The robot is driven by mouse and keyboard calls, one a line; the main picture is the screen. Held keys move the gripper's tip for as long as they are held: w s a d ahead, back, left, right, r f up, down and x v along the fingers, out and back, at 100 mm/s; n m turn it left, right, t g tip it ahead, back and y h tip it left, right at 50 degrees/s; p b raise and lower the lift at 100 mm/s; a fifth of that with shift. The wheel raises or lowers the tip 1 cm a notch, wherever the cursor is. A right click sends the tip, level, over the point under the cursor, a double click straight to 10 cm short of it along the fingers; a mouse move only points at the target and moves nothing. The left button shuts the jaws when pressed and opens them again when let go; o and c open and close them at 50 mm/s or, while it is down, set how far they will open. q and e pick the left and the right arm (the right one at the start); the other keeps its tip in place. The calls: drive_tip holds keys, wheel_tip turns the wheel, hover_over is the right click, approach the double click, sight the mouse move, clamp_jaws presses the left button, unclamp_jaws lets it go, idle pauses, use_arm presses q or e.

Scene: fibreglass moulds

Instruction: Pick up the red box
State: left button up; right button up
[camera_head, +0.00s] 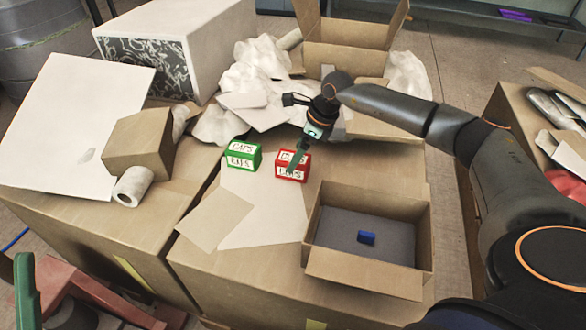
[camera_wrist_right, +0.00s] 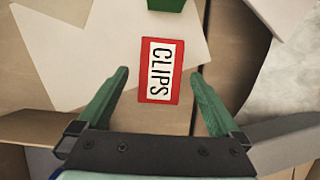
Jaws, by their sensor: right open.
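The red box (camera_head: 292,176), labelled CLIPS, stands on the cardboard surface. Its red and white label face also shows in the right wrist view (camera_wrist_right: 160,70). My right gripper (camera_head: 297,160) is above it and hides part of it in the head view. In the right wrist view the green fingers of this gripper (camera_wrist_right: 160,76) are apart, one on each side of the red box's near end, with visible gaps and nothing held. A green finger at the lower left of the head view appears to belong to my left gripper (camera_head: 25,288); its opening cannot be seen.
A green box labelled CAPS (camera_head: 243,155) stands left of the red box. An open carton (camera_head: 318,225) with a blue block (camera_head: 366,238) inside is at the right front. Crumpled white material (camera_head: 262,55) and another open carton (camera_head: 345,32) lie behind.

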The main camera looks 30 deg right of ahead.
drive_tip(key=x, duration=0.3)
drive_tip(key=shift+w+f+b, duration=0.1)
drive_tip(key=shift+f+b, duration=0.05)
drive_tip(key=shift+b, duration=0.25)
drive_tip(key=shift+c, duration=0.2)
drive_tip(key=c, duration=1.5)
